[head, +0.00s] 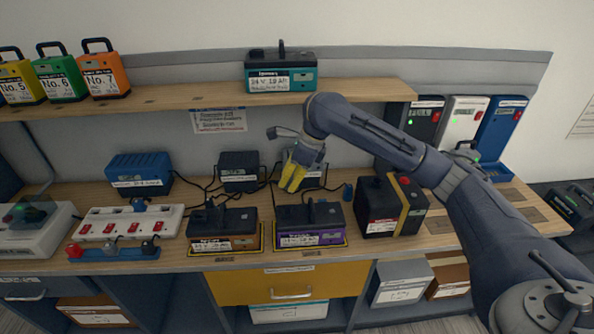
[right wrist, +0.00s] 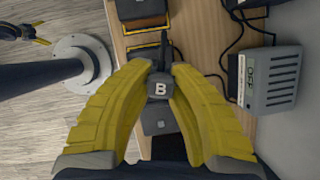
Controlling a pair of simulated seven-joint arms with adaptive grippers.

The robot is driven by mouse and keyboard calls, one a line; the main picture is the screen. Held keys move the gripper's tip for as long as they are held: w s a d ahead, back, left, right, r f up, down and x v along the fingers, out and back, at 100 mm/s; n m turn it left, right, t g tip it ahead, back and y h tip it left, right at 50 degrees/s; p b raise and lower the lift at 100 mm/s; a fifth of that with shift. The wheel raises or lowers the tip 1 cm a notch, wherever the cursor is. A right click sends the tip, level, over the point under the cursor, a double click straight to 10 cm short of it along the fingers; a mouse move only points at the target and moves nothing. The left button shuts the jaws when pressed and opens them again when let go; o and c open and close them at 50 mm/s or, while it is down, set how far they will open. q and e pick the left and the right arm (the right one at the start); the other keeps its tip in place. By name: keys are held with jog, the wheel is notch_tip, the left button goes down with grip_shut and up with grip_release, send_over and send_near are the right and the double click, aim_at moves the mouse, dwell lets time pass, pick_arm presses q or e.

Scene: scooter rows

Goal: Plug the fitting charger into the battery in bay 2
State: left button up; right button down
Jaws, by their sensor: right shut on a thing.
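My right gripper (head: 292,178) has yellow fingers and is shut above the bench, behind the purple-banded battery (head: 312,228). In the right wrist view it (right wrist: 160,100) is shut on a dark plug marked B (right wrist: 160,87). The plug is clear of the batteries in the head view, as far as I can tell. A brown-banded battery (head: 224,230) sits in the bay to the left. The bay numbers are too small to read. Behind stand a blue charger (head: 140,175), a black charger (head: 238,170) and a grey charger partly hidden by my gripper.
A black battery with a yellow strap (head: 388,205) stands right of the bays. A white power strip (head: 130,222) lies left. A shelf (head: 180,100) above carries a teal battery (head: 280,75) and coloured ones. Loose cables run along the back of the bench.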

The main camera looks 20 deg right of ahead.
aim_at(284, 212)
jog(key=shift+s+a+r+n+g, duration=0.1)
jog(key=shift+s+a+n+g, duration=0.3)
jog(key=shift+n, duration=0.5)
jog(key=shift+a+n+y, duration=0.15)
jog(key=shift+n+y, duration=0.15)
jog(key=shift+n, duration=0.2)
jog(key=shift+f, duration=3.5)
jog(key=shift+f, duration=1)
jog(key=c, duration=1.2)
grip_release()
jog(key=v, duration=1.2)
